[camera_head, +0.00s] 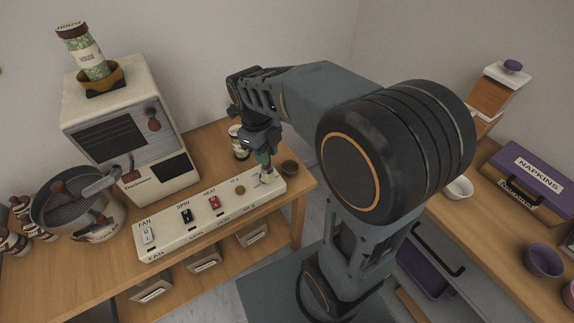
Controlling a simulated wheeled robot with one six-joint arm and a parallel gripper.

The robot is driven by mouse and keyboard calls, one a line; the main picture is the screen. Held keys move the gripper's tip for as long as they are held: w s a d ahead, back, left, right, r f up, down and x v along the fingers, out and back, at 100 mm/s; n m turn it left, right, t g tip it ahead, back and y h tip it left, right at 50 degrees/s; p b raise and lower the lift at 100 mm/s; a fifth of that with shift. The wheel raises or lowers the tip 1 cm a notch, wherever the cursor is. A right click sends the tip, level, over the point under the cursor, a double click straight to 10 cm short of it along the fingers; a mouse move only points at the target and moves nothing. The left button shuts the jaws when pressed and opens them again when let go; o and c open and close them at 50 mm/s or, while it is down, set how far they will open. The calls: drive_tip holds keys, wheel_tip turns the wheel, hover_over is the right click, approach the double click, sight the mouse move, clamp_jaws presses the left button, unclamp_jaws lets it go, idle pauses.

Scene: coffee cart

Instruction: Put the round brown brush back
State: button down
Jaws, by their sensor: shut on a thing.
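My gripper (263,158) points down over the right end of the white control panel (205,220). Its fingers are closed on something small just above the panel. What they hold is mostly hidden, and I cannot clearly make out the brush.
The panel carries several switches, labelled FAN, SPIN and HEAT. A labelled can (239,143) stands behind my gripper. The roaster (130,130), the cooler pan (72,200) and several jars (14,241) are at the left. A napkin box (530,172) and bowls (543,260) are on the right counter.

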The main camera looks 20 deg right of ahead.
drive_tip(key=shift+w+d, duration=0.25)
drive_tip(key=shift+d, duration=0.1)
drive_tip(key=w+d+f, duration=0.8)
drive_tip(key=d+f, duration=0.2)
drive_tip(key=f, duration=0.2)
drive_tip(key=shift+d+f+m+p, duration=0.3)
drive_tip(key=shift+f, duration=0.05)
drive_tip(key=shift+f, duration=0.2)
drive_tip(key=c, duration=0.9)
unclamp_jaws()
drive_tip(key=shift+r, duration=0.1)
